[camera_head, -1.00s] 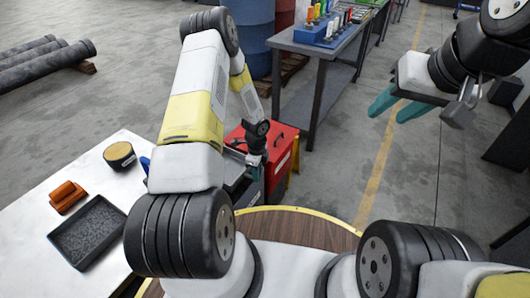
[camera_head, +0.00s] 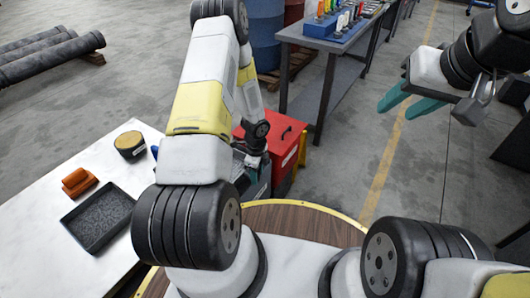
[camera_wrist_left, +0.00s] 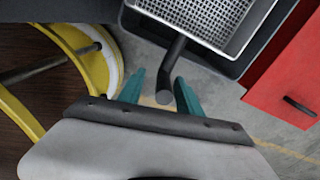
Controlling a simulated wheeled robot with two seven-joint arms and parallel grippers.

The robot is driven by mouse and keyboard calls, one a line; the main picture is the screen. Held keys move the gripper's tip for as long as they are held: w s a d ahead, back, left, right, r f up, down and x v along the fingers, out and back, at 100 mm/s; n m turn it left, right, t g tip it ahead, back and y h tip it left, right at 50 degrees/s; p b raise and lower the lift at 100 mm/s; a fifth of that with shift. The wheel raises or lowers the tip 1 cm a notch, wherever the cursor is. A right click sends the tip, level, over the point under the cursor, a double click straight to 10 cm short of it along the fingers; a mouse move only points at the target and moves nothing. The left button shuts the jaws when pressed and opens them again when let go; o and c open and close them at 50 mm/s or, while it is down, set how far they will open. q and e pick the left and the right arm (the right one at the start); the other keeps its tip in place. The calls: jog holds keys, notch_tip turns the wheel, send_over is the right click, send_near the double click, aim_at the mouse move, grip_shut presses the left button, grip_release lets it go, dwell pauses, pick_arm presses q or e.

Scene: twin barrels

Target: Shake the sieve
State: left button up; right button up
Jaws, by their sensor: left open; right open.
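The sieve (camera_wrist_left: 212,14) is a metal mesh basket with a dark bar handle (camera_wrist_left: 172,72), at the top of the left wrist view. It sits over a dark container (camera_wrist_left: 160,28). My left gripper (camera_wrist_left: 159,88) is open, its teal fingers on either side of the handle's end; I cannot tell whether they touch it. In the head view the sieve and the left fingertips are mostly hidden behind my left arm. My right gripper (camera_head: 409,101) is open and empty in the air at the upper right.
The white table (camera_head: 30,215) at left holds a black tray (camera_head: 75,233) of grey grains, orange-brown blocks (camera_head: 78,182) and a round yellow-topped tub (camera_head: 130,143). A grey workbench (camera_head: 330,52) stands behind. Floor under my right gripper is clear.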

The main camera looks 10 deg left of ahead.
pick_arm(q)
notch_tip(320, 180, up, 8)
jog(key=shift+f, duration=0.1)
dwell(0.4)
jog(key=shift+w+r, duration=0.15)
jog(key=shift+r, duration=0.15)
jog(key=s+a+r+n+t, duration=0.15)
jog(key=r+n, duration=0.35)
jog(key=r, duration=0.8)
jog(key=s+d+r+n+t, duration=0.15)
jog(key=r+n, duration=0.35)
jog(key=r, duration=0.9)
jog(key=s+d+r+n+t+h, duration=0.2)
jog(key=s+r+n, duration=0.7)
jog(key=s+r, duration=0.5)
jog(key=s+d+t, duration=0.1)
jog(key=s+d, duration=0.1)
jog(key=s, duration=0.1)
jog(key=shift+r, duration=0.2)
